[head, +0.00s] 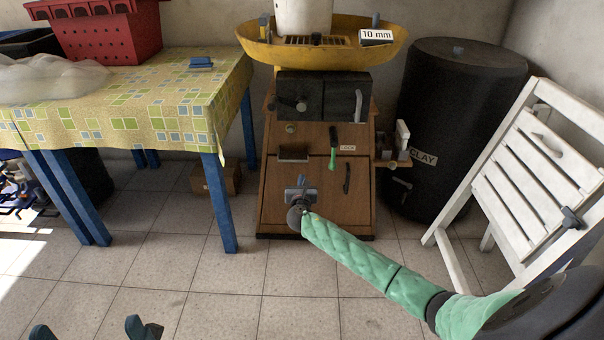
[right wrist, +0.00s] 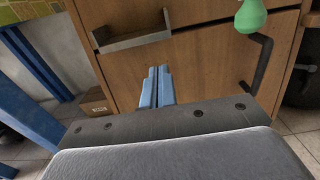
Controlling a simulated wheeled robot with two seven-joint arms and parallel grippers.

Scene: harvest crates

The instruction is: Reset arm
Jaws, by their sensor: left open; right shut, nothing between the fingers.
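My right arm, in a green sleeve, reaches from the lower right to the front of the wooden cabinet (head: 275,205) in the head view. Its gripper (head: 300,186) is in front of the lower wooden panel. In the right wrist view the two blue fingers (right wrist: 155,82) are together with nothing between them, pointing at the cabinet front below a grey metal ledge (right wrist: 132,42). I cannot tell whether they touch the panel. My left gripper (head: 96,331) shows only its fingertips at the bottom left of the head view, apart and empty, above the tiled floor.
A table with a patterned cloth (head: 130,110) and blue legs stands left. A black barrel (head: 450,110) labelled CLAY and a white slatted chair (head: 530,180) stand right. A yellow tray (head: 255,45) tops the cabinet. A cardboard box (head: 215,178) lies under the table. Front floor is clear.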

